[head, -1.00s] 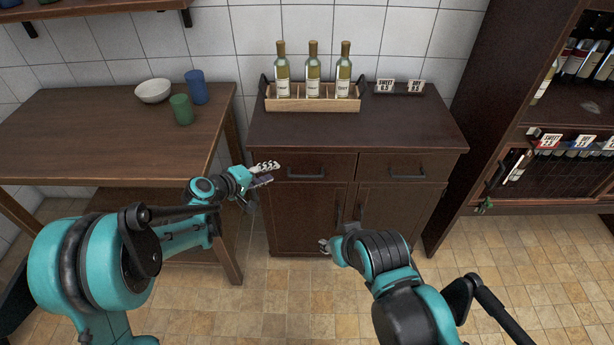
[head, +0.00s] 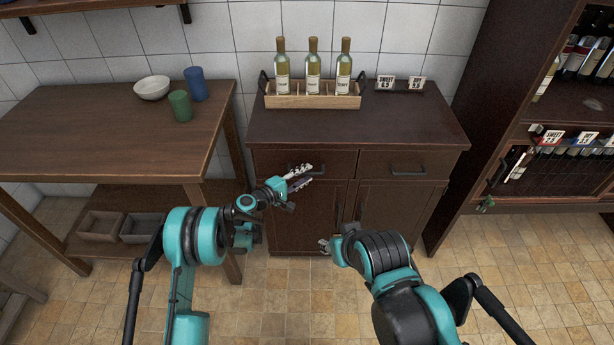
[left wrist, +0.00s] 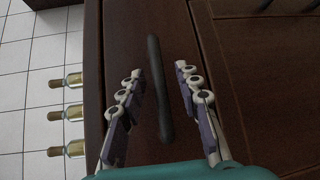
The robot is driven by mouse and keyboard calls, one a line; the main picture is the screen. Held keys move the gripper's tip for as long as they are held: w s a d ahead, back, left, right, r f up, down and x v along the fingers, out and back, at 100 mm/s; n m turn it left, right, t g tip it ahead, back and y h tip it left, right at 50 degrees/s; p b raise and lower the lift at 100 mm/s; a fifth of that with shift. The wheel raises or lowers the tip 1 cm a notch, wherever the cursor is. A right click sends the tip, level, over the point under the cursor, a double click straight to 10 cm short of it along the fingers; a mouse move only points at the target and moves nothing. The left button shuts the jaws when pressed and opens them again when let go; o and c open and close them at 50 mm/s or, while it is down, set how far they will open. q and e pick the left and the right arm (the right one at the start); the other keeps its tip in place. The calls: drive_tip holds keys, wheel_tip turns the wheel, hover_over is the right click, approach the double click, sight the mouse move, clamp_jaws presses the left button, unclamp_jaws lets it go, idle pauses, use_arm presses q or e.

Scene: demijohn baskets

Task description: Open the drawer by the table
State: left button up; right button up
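The cabinet by the table has two dark drawers side by side under its top. The left drawer (head: 268,160) looks shut, and its dark bar handle (head: 318,169) is partly hidden by my left gripper (head: 308,177). In the left wrist view, the handle (left wrist: 158,85) lies between the two fingers of my left gripper (left wrist: 158,75), which is open, with gaps on both sides. The right drawer (head: 385,160) looks shut, with its own handle (head: 408,171). My right gripper (head: 325,245) is low before the cabinet doors, mostly hidden by its arm; its fingers are unclear.
A wooden table (head: 100,130) stands at left with a bowl (head: 152,88), a blue cup (head: 196,84) and a green cup (head: 180,105). A crate (head: 285,100) of three bottles stands on the cabinet. A wine shelf (head: 540,185) is at right. The tiled floor before the cabinet is open.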

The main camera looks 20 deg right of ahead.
use_arm(q)
drive_tip(key=shift+w+d+f, duration=0.1)
drive_tip(key=shift+w+d, duration=0.2)
drive_tip(key=shift+d, duration=0.3)
clamp_jaws()
drive_tip(key=shift+s, duration=0.1)
